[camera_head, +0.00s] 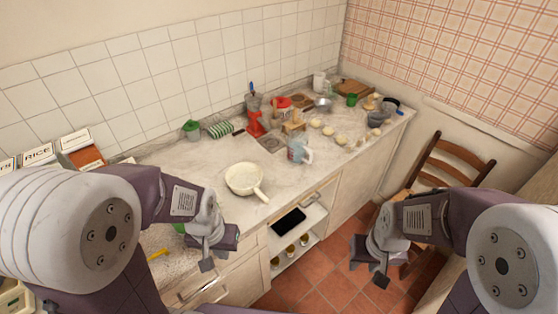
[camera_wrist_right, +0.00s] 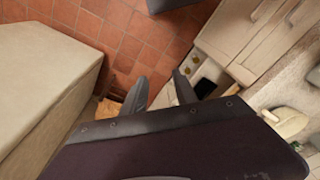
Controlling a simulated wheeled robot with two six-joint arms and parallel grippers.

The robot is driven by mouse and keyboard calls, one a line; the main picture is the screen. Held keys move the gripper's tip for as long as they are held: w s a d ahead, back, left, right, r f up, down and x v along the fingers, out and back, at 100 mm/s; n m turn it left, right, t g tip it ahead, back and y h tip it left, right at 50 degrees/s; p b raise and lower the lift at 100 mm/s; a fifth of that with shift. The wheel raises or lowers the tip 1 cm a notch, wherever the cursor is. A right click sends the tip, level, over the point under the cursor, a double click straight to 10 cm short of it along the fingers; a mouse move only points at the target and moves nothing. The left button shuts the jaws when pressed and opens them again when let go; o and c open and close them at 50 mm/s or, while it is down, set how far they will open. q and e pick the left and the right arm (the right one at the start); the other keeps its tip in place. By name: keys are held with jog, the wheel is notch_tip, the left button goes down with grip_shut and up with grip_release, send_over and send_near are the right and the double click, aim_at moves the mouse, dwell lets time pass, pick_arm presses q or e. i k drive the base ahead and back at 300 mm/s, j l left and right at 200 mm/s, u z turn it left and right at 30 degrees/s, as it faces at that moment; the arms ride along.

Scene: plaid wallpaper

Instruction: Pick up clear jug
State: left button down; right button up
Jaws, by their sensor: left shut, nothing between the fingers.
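A clear, bluish jug with a handle (camera_head: 298,151) stands upright on the marble counter, right of the cream pan. My left gripper (camera_head: 215,254) is shut and empty, low in front of the counter's front edge, left of and nearer than the jug. My right gripper (camera_head: 369,264) hangs over the tiled floor, right of the counter and away from the jug. Its two fingers are apart with nothing between them in the right wrist view (camera_wrist_right: 160,82). The jug cannot be made out in the right wrist view.
A cream pan (camera_head: 245,178) sits near the counter's front edge, its handle toward the edge. A red appliance (camera_head: 255,125) and several pale round items (camera_head: 328,131) stand near the jug. An open shelf holds a black item (camera_head: 288,221). A wooden chair (camera_head: 445,165) stands at right.

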aim_at(298, 141)
jog(key=i+l+u, duration=0.8)
jog(key=k+l, duration=0.05)
